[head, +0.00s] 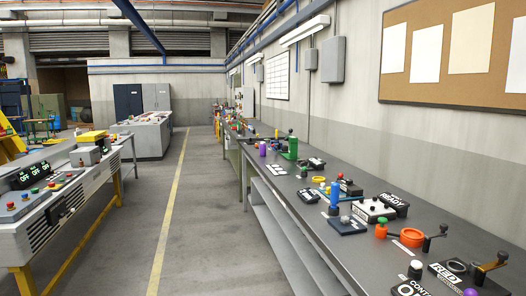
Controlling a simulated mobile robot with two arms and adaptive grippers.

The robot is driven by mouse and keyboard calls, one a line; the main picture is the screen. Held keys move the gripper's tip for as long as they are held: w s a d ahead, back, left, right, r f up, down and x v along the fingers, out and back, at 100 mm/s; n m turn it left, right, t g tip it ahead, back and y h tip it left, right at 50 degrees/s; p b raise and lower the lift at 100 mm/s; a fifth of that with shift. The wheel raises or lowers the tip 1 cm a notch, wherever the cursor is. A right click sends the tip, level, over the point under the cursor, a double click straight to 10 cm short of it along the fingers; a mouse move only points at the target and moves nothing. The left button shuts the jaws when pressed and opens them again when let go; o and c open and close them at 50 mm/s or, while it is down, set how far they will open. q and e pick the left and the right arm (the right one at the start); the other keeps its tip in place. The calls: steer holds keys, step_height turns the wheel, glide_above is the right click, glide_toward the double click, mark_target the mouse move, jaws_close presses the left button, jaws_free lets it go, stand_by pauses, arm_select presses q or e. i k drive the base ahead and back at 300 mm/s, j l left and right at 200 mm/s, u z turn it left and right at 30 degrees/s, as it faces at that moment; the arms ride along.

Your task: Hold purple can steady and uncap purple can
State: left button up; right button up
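A small upright purple cylinder (262,148), which looks like the purple can, stands on the long dark workbench (290,207) near its far left part. It is too small in the head view to tell whether a cap is on it. Another purple object (471,292) is cut off by the bottom edge at the right, so its shape cannot be told. Neither of my grippers is in view.
A green device (291,148) stands right of the purple cylinder. A grey console (60,205) stands left. The aisle floor (200,200) between is clear.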

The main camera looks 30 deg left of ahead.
mark_target(262, 147)
steer(key=i+j+u, duration=0.55)
steer(key=i+j, duration=0.25)
steer(key=i+j+u, duration=0.3)
steer(key=i, duration=0.3)
steer(key=i+j+u, duration=0.1)
steer(key=i+u, duration=0.2)
steer(key=i, duration=0.2)
steer(key=i+u, duration=0.25)
steer(key=i, duration=0.25)
steer(key=i+j, duration=0.1)
steer(key=i, duration=1)
steer(key=i+z, duration=0.1)
steer(key=i, duration=1)
steer(key=i+j+z, duration=0.1)
steer(key=i+z, duration=0.3)
steer(key=i+j+z, duration=0.25)
steer(key=z, duration=0.2)
steer(key=i+j+z, duration=0.9)
steer(key=j+z, duration=0.35)
